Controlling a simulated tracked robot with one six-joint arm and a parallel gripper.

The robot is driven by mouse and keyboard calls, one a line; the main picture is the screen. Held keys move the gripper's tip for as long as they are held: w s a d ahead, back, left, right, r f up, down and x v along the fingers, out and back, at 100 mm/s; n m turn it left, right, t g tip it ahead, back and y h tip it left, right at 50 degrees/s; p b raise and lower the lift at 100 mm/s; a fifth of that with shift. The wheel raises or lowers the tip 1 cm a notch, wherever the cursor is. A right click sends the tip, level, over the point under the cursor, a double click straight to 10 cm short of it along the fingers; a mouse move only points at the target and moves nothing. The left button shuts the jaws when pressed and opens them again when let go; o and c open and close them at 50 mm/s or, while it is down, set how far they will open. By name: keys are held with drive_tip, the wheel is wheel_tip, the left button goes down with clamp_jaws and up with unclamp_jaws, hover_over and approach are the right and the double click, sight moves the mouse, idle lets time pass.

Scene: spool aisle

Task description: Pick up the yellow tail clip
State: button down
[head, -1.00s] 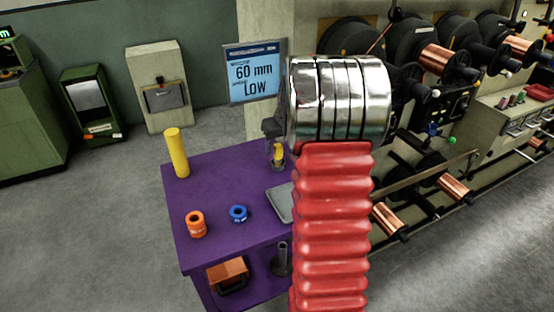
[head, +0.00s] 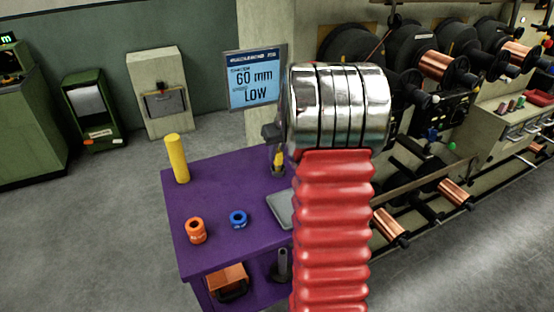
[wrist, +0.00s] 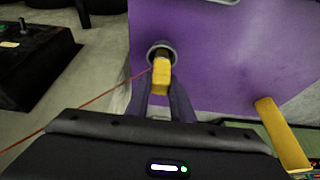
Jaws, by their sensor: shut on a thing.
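The yellow tail clip (head: 279,158) is a small yellow piece at the far right part of the purple table (head: 215,175). My gripper (head: 274,150) is over it, fingers down. In the wrist view the yellow tail clip (wrist: 161,77) is between the two dark fingers of my gripper (wrist: 161,90), which are shut on it. A round grey ring or cup (wrist: 165,46) shows just beyond the clip's end. I cannot tell whether the clip still touches it. My red and chrome arm hides the table's right side.
A yellow cylinder (head: 177,158) stands at the table's left. An orange spool (head: 196,230) and a blue spool (head: 238,219) sit nearer the front. A grey tray (head: 281,209) is partly hidden by my arm. A thin red line (wrist: 85,103) crosses the wrist view. Wire machinery (head: 425,125) stands right.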

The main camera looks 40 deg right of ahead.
wheel_tip(320, 180, up, 10)
idle(0.6)
idle(0.4)
